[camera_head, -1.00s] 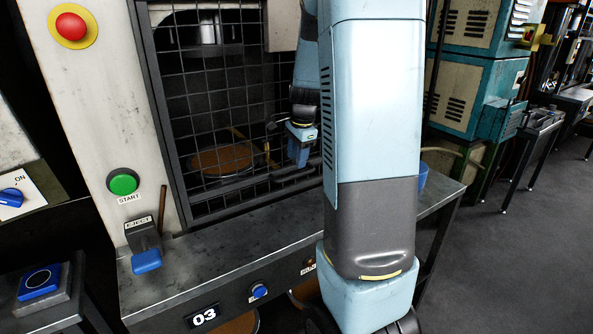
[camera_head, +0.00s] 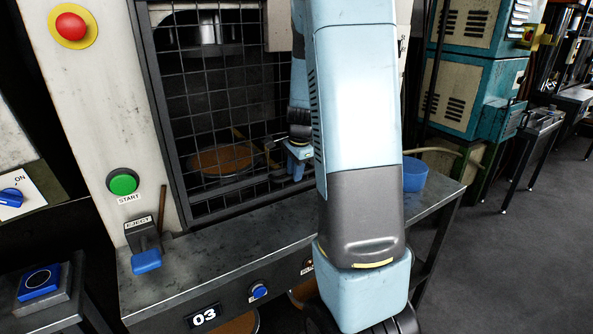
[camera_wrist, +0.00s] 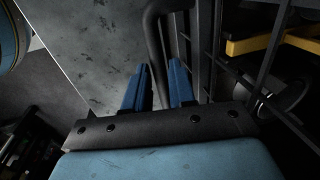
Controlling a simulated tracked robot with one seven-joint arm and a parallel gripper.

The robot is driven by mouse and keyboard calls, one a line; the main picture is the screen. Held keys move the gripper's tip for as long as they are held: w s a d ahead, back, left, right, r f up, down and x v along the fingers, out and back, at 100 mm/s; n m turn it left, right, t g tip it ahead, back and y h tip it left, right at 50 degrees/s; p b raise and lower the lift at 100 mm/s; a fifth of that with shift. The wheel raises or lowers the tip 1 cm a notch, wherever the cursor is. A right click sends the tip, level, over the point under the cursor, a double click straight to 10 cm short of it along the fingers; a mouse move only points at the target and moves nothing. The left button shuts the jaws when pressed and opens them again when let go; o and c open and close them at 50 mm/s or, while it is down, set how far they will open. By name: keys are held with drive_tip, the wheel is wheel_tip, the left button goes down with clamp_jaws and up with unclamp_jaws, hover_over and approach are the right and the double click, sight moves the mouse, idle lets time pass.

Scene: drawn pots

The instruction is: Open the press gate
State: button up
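The press gate (camera_head: 203,125) is a dark wire-mesh panel in a dark frame on the front of the press. It stands shut, and its right edge is hidden behind my arm. My gripper (camera_head: 298,158) is in front of the gate's lower right part, partly hidden by my arm. In the wrist view my gripper (camera_wrist: 160,75) has its two blue fingers apart. A dark curved bar (camera_wrist: 153,30), apparently the gate handle, runs between or just beyond the fingertips. I cannot tell whether the fingers touch it.
Left of the gate are a red button (camera_head: 70,27), a green start button (camera_head: 123,182) and an eject lever (camera_head: 146,260). A steel table (camera_head: 180,275) runs below the gate. A blue cup (camera_head: 415,174) stands on it at the right. Floor at the right is clear.

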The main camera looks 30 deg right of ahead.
clamp_jaws()
